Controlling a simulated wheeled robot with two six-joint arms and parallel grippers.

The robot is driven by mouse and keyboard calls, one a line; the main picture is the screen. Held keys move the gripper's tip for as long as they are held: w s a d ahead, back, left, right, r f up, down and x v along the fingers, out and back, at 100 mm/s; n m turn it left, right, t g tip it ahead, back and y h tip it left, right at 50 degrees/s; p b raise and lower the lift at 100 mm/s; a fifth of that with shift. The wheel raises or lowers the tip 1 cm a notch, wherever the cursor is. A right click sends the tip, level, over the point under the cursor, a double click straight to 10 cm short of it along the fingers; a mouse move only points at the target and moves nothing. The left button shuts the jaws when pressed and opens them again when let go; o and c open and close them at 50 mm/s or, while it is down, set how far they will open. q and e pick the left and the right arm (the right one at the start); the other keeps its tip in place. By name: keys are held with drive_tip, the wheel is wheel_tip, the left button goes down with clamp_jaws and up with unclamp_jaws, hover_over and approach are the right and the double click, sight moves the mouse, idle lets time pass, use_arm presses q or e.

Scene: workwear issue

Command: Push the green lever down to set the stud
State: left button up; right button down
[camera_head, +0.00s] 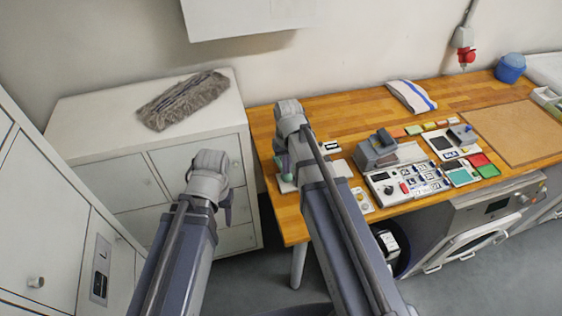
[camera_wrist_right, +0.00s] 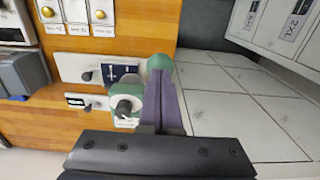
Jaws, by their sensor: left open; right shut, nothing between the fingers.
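The green lever's rounded end (camera_wrist_right: 160,62) shows in the right wrist view, right at the fingertips of my right gripper (camera_wrist_right: 159,76). I cannot tell whether they touch. The gripper is shut and empty. The green press body (camera_wrist_right: 127,92) stands beside the fingers, with a dark round part and a white label below. In the head view my right arm hides most of the press, and only a bit of green shows at the table's left end. The stud cannot be made out. My left gripper (camera_head: 227,206) is open, in front of the white cabinet, away from the table.
The wooden table (camera_head: 350,122) holds a grey device (camera_head: 377,150), a control panel (camera_head: 408,183) and several small trays to the right. Cards with gold buttons (camera_wrist_right: 48,12) lie near the press. A white drawer cabinet (camera_head: 90,130) with a grey mop head stands left.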

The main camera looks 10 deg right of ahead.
sight(287, 178)
drive_tip(key=shift+s+f+b, duration=0.15)
drive_tip(key=shift+f+b, duration=0.3)
drive_tip(key=shift+f, duration=0.05)
drive_tip(key=shift+s+f+b, duration=0.15)
drive_tip(key=shift+f+b, duration=0.3)
drive_tip(key=shift+f, duration=0.05)
drive_tip(key=shift+f+b, duration=0.4)
drive_tip(key=shift+s+f+b, duration=0.15)
drive_tip(key=shift+f+b, duration=0.55)
idle(0.3)
drive_tip(key=shift+r+p, duration=0.75)
wheel_tip(287, 178, up, 12)
drive_tip(key=p, duration=1.1)
drive_tip(key=shift+f+p, duration=0.25)
drive_tip(key=shift+p, duration=0.05)
